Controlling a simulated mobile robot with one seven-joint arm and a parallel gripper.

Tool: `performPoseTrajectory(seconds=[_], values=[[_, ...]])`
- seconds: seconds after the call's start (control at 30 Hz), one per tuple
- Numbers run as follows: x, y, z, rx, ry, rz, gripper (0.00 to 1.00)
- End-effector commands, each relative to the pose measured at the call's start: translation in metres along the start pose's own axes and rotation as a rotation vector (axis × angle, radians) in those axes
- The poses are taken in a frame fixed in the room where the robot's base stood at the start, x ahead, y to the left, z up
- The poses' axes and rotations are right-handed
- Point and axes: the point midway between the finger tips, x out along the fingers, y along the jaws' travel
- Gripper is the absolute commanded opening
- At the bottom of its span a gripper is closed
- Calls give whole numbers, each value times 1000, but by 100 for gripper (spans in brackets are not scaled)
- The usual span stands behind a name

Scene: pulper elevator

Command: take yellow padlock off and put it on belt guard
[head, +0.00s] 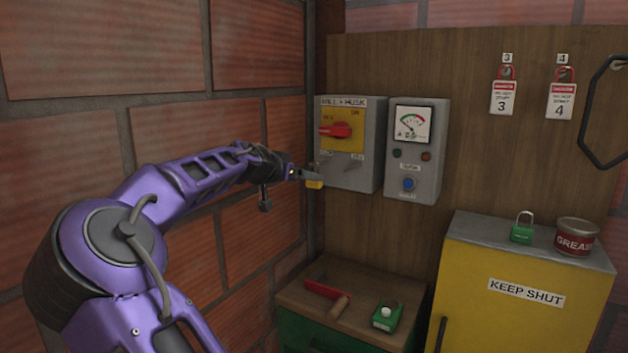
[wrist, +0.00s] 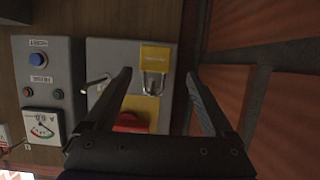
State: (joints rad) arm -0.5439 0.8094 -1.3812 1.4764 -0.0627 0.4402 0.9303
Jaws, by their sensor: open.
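The yellow padlock (head: 314,184) hangs at the lower left of the grey MILL + HUSK switch box (head: 365,150). In the wrist view, which is upside down, the padlock (wrist: 155,57) shows its body and its steel shackle, near the red switch handle (wrist: 130,122). My gripper (head: 303,174) is at the padlock, in front of the box. In the wrist view my gripper (wrist: 160,75) is open, with a finger on each side of the padlock and visible gaps. Where the shackle passes through is not clear. No label naming a belt guard is readable; a yellow cabinet (head: 470,300) reads KEEP SHUT.
A grey meter box (head: 428,180) stands close right of the switch box. The brick wall (head: 160,130) is close on the left. A green padlock (head: 521,230) and a grease tin (head: 576,237) stand on the cabinet. Tags 3 (head: 503,98) and 4 (head: 561,101) hang on the board.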

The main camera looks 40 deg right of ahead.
Motion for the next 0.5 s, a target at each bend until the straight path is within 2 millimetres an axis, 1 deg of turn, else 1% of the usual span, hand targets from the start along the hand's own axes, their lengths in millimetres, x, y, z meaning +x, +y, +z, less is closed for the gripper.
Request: performPoseTrajectory(seconds=[0.2, 0.3, 0.4, 0.5], values=[[31, 10, -1, 2, -1, 5, 88], [42, 9, -1, 2, 0, 3, 88], [48, 8, 0, 1, 0, 2, 88], [50, 7, 0, 1, 1, 0, 88]])
